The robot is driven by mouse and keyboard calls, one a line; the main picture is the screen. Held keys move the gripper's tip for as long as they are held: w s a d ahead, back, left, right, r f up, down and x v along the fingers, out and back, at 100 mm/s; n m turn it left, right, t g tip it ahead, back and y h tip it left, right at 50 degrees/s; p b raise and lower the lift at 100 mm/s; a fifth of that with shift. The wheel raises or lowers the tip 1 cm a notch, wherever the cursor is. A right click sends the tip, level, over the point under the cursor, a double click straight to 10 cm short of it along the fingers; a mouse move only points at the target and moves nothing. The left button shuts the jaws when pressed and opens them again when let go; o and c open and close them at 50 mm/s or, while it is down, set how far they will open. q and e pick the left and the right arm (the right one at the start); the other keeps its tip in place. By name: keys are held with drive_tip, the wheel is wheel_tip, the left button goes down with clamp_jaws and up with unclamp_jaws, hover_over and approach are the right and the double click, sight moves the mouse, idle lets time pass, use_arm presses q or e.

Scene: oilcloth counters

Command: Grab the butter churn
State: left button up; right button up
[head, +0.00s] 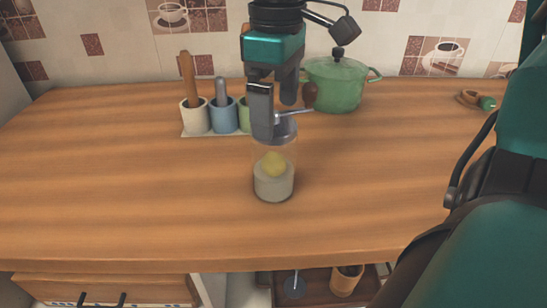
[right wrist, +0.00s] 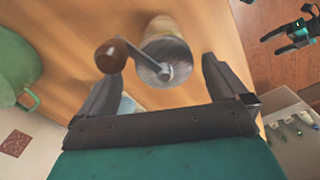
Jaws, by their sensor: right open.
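The butter churn is a clear glass jar (head: 273,186) with a yellowish lump inside, a grey metal lid (head: 286,129) and a crank with a brown knob (head: 310,93). It stands upright on the wooden counter. My right gripper (head: 275,112) is open above and around the lid, hiding part of it. In the right wrist view the churn's lid (right wrist: 166,62) lies between my two spread fingers (right wrist: 162,68), with the brown knob (right wrist: 111,56) near the left finger. Contact cannot be told.
A green lidded pot (head: 336,84) stands behind and right of the churn. A small wooden item (head: 472,98) lies far right. The counter's left and front are clear. A drawer (head: 105,289) is below.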

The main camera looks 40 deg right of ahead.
sight(274, 159)
drive_tip(key=f, duration=0.1)
drive_tip(key=f+b, duration=0.1)
drive_tip(key=f, duration=0.1)
drive_tip(key=f+b, duration=0.1)
drive_tip(key=f, duration=0.1)
drive_tip(key=shift+a+f, duration=0.2)
drive_tip(key=shift+a, duration=0.05)
drive_tip(key=shift+r, duration=0.15)
clamp_jaws()
idle(0.6)
